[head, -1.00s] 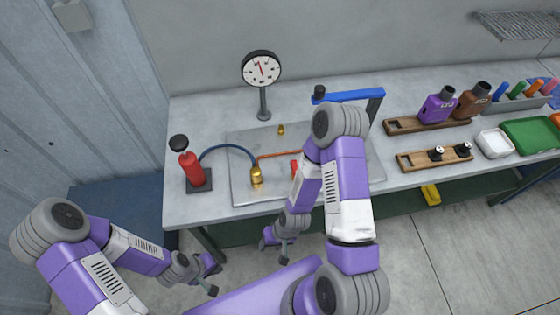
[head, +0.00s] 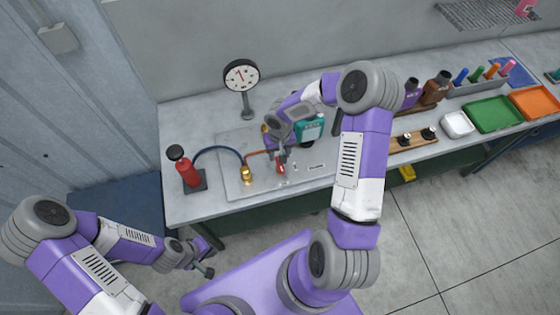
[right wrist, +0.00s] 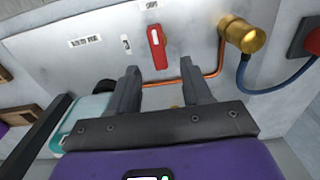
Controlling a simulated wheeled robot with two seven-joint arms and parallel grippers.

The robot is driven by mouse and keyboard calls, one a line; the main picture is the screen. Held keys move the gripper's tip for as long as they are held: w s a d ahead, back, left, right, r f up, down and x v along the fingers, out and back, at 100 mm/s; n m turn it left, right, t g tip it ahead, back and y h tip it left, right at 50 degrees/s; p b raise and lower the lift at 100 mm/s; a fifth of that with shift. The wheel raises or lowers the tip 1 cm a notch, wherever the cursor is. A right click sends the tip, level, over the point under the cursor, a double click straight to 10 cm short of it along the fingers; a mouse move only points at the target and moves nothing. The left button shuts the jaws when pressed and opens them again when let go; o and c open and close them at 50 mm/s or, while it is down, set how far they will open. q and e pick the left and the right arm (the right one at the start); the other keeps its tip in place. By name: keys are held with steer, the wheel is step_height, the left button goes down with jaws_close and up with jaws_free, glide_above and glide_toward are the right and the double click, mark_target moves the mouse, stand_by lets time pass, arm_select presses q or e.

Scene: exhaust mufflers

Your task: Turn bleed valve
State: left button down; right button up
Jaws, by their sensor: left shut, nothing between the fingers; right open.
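A red lever (head: 281,168) sits on the grey metal panel (head: 235,190) on the bench. It also shows in the right wrist view (right wrist: 157,47), beside small printed labels, and looks like the valve handle. My right gripper (head: 283,153) is over the panel at the lever. In the right wrist view my right gripper (right wrist: 160,70) is open, its fingers to either side below the lever, with nothing between them. I cannot tell whether it touches the lever. My left gripper (head: 210,270) is shut and empty in front of the bench, low at the left.
A dial gauge (head: 241,76) stands behind the panel. A red pump (head: 188,170) joins a brass fitting (head: 246,175) by a blue hose; an orange pipe runs along the panel. A teal device (head: 310,127) is close behind my right gripper. Trays (head: 490,114) are at the right.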

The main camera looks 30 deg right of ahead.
mark_target(280, 165)
steer(key=shift+d+f, duration=0.2)
steer(key=shift+f, duration=0.15)
step_height(280, 165, down, 7)
steer(key=shift+r, duration=0.2)
steer(key=shift+c, duration=0.5)
jaws_close()
